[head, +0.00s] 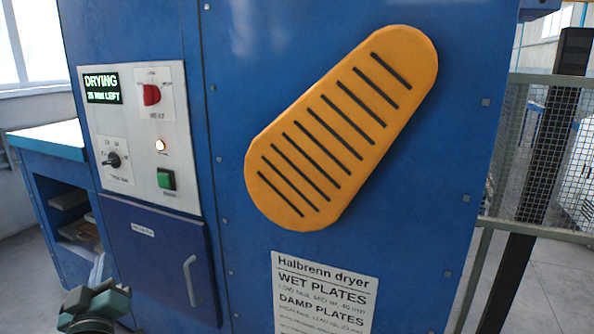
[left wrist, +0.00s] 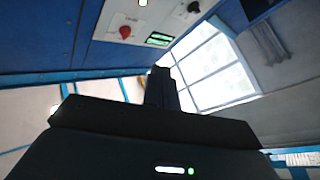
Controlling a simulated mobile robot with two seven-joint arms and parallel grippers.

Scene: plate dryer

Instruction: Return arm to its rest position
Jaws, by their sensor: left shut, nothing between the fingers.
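My left gripper (head: 97,300) is low at the left edge of the head view, in front of the blue dryer (head: 370,230) and below its control panel (head: 124,190). In the left wrist view its dark fingers (left wrist: 162,88) are together with nothing between them. The gripper appears apart from the panel and the door. The panel's green display (head: 103,88) reads DRYING with minutes left. A red knob (head: 151,95), a black knob (head: 112,159), a lit lamp (head: 160,146) and a green button (head: 166,179) are on the panel. My right gripper is not in view.
A small blue door (head: 150,250) with a pale handle (head: 192,280) is shut under the panel. An orange slotted cover (head: 340,130) is on the dryer front. A blue bench (head: 45,140) with shelves stands left. A mesh fence (head: 555,140) is at the right.

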